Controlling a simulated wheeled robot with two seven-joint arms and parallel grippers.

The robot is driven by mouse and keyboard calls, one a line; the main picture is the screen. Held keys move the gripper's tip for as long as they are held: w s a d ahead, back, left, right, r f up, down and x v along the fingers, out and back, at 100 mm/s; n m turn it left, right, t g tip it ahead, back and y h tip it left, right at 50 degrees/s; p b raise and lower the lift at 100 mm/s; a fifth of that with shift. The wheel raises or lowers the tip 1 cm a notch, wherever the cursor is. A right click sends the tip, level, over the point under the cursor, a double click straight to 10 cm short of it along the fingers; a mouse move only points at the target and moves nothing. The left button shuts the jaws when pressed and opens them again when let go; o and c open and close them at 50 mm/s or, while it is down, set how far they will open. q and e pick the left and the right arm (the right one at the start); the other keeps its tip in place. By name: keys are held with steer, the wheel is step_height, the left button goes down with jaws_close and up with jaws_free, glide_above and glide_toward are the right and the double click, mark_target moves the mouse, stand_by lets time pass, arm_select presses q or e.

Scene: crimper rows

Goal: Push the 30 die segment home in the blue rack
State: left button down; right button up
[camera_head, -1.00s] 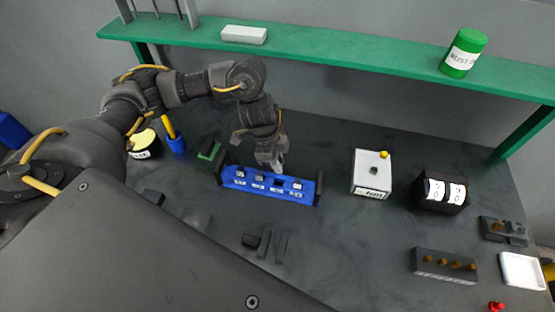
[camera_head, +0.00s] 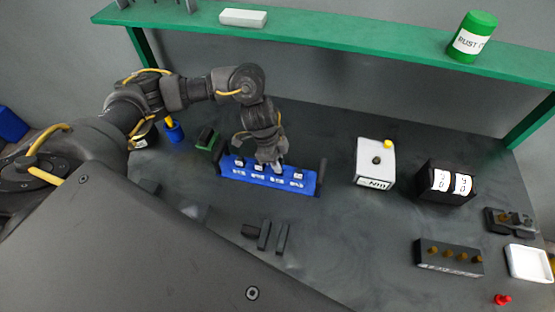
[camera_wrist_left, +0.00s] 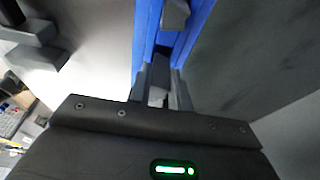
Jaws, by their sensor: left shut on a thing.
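The blue rack (camera_head: 311,186) stands at the middle of the bench, with small grey die segments in its row and white labels along its front. The labels are too small to read, so I cannot tell which place is 30. My left gripper (camera_head: 271,166) points down at the rack, right of its middle, and is shut on a small die segment. The fingers hide most of that piece, and I cannot tell how deep it sits. In the left wrist view the fingertips (camera_wrist_left: 160,84) close over the blue rack (camera_wrist_left: 143,40), with another grey segment (camera_wrist_left: 175,14) beyond. My right gripper is out of view.
A white box (camera_head: 375,160) with a yellow knob and a black block with number dials (camera_head: 445,184) stand right of the rack. Loose dark bars (camera_head: 273,236) lie in front. A green shelf (camera_head: 340,42) runs above the back. Bench between is clear.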

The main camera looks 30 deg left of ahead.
arm_select(q)
steer(key=shift+r, duration=0.1)
stand_by(0.5)
steer(key=shift+p, duration=1.15)
stand_by(0.8)
steer(key=shift+f+b, duration=0.6)
steer(key=shift+f, duration=0.65)
steer(key=c, duration=1.2)
jaws_free()
steer(key=v, duration=1)
steer(key=shift+r, duration=0.35)
steer(key=shift+s+a, duration=0.1)
